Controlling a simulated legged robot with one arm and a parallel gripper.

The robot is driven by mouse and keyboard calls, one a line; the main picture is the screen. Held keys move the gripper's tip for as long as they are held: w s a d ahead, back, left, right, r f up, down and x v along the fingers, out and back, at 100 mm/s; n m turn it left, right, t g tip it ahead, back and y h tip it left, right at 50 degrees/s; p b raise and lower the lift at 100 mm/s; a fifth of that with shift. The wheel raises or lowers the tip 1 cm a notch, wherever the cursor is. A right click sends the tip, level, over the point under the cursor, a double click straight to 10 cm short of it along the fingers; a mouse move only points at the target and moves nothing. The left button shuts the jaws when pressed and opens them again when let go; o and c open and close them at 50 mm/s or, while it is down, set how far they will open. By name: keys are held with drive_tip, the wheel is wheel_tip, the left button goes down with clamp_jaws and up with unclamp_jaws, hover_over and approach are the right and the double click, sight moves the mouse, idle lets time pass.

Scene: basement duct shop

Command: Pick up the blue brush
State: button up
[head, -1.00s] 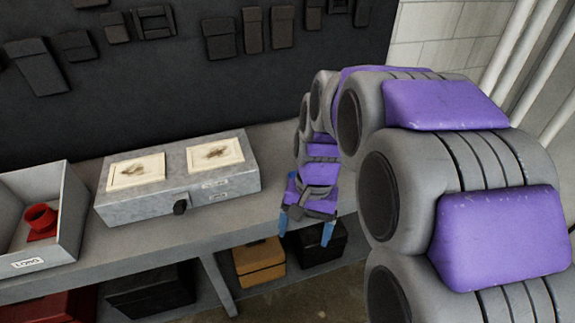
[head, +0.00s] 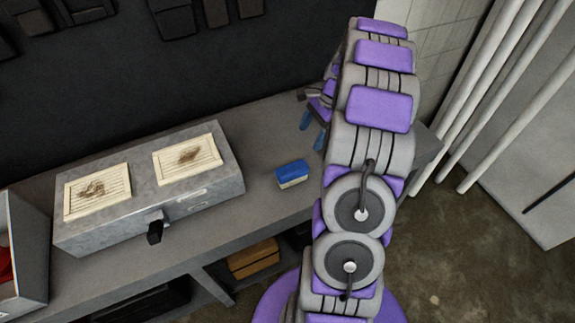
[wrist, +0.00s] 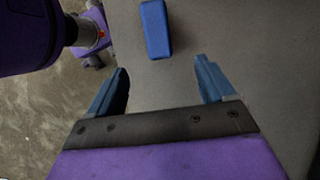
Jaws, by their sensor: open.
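The blue brush (head: 292,174) is a small blue block with a paler lower edge, lying on the grey bench to the right of the metal box. In the wrist view the brush (wrist: 155,28) shows as a blue block ahead of my gripper, apart from both fingers and roughly in line with the gap between them. My gripper (wrist: 160,83) is open and empty, its two blue fingers spread. In the head view my gripper (head: 312,130) is above the bench, behind and right of the brush, partly hidden by my arm.
A grey metal box (head: 150,226) with two filter panels stands on the bench (head: 262,122) left of the brush. A bin (head: 30,245) holding something red is at far left. Pipes (head: 480,90) rise at right.

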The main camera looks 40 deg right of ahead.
drive_tip(key=b, duration=0.1)
approach(292, 168)
drive_tip(key=shift+a+f, duration=0.45)
drive_tip(key=shift+f, duration=0.15)
drive_tip(key=f, duration=0.3)
drive_tip(key=f+b, duration=0.1)
drive_tip(key=f, duration=0.1)
drive_tip(key=shift+w+a+f, duration=0.1)
drive_tip(key=shift+w+f, duration=0.25)
drive_tip(key=shift+a+f, duration=0.2)
drive_tip(key=shift+a, duration=0.4)
drive_tip(key=b+x, duration=0.1)
drive_tip(key=x, duration=0.3)
drive_tip(key=shift+a+b, duration=0.35)
drive_tip(key=shift+a, duration=0.15)
drive_tip(key=shift+d+f, duration=0.15)
drive_tip(key=shift+f, duration=0.1)
drive_tip(key=shift+d, duration=0.35)
drive_tip(key=shift+a, duration=0.55)
drive_tip(key=shift+p, duration=0.3)
drive_tip(key=shift+d+f, duration=0.1)
